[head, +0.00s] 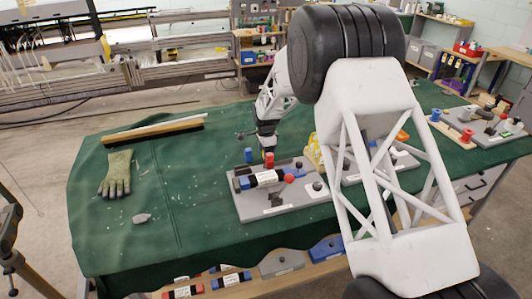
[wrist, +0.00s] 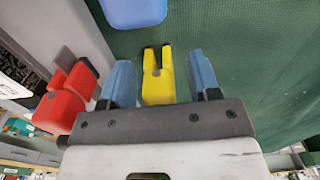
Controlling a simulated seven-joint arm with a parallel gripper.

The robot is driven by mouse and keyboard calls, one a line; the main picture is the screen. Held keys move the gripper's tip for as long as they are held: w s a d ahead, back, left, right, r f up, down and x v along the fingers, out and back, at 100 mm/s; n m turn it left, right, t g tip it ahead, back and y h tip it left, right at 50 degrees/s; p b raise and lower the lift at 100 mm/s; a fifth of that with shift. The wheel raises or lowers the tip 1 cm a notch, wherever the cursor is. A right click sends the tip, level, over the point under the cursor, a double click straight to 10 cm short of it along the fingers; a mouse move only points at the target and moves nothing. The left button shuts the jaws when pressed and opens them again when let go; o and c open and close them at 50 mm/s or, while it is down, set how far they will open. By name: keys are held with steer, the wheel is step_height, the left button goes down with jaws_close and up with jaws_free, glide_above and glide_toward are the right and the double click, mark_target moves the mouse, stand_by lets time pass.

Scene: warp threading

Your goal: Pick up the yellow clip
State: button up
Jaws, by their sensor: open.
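The yellow clip (wrist: 158,85) shows in the wrist view, with two prongs pointing up the picture. It sits between the two blue fingers of my gripper (wrist: 162,78), with a gap visible on each side. My gripper is open, and the lower end of the clip is hidden behind the gripper body. In the head view my gripper (head: 267,143) is over the back of the grey board (head: 262,214) on the table. I cannot make out the clip clearly in the head view.
A red clip (wrist: 66,98) is left of my gripper in the wrist view, and a blue piece (wrist: 135,12) is above. The green-covered table (head: 195,205) also holds a glove (head: 117,175), a brush (head: 152,132) and a grey lump (head: 141,218). The cloth left of the board is mostly clear.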

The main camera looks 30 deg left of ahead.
steer(key=shift+c, duration=0.3)
steer(key=c, duration=0.9)
steer(key=shift+r, duration=0.15)
step_height(320, 180, up, 10)
steer(key=shift+f, duration=0.15)
steer(key=shift+d, duration=0.1)
stand_by(0.6)
steer(key=d, duration=0.3)
steer(key=s+d+r, duration=0.1)
steer(key=d, duration=0.5)
steer(key=shift+s+d+r, duration=0.2)
steer(key=shift+d, duration=0.05)
